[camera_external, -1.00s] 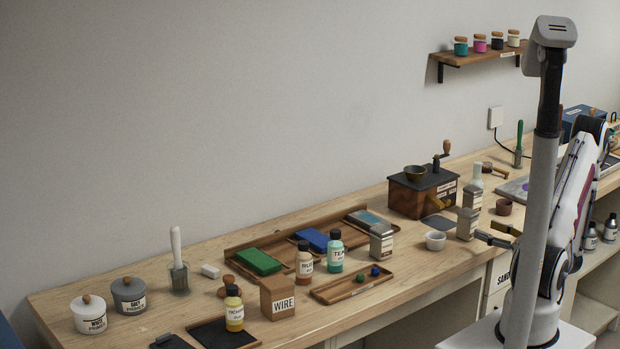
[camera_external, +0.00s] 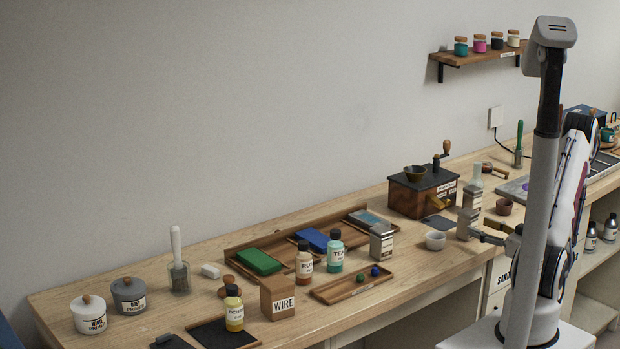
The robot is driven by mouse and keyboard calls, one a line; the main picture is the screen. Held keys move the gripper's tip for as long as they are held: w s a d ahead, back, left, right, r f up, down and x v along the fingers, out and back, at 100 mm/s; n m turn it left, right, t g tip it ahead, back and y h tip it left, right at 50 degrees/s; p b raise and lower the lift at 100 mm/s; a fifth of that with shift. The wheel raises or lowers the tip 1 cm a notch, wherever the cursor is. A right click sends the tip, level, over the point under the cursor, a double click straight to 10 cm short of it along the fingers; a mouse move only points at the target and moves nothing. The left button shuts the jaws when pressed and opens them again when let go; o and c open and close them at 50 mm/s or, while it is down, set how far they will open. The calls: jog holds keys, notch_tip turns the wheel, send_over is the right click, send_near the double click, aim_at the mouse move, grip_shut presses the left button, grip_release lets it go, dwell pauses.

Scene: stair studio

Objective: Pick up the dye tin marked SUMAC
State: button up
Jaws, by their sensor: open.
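Several small metal dye tins with pale labels stand on the bench. One tin (camera_external: 465,226) is right of the white bowl, and another tin (camera_external: 472,198) shows just behind it. A third tin (camera_external: 381,243) stands further left, beside the long wooden tray. The labels are too small to read, so I cannot tell which is marked SUMAC. My gripper (camera_external: 486,232) is open and low over the bench, just right of the front tin of the pair. I cannot tell whether a finger touches it.
A white bowl (camera_external: 435,240) stands close left of the paired tins. Bottles, a WIRE box (camera_external: 279,297) and trays fill the left of the bench.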

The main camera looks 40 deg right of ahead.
aim_at(474, 225)
jog(key=shift+w, duration=0.1)
jog(key=shift+w+a, duration=0.15)
jog(key=shift+w, duration=0.5)
jog(key=shift+w+a, duration=0.15)
jog(key=shift+w, duration=1.7)
jog(key=c, duration=1.3)
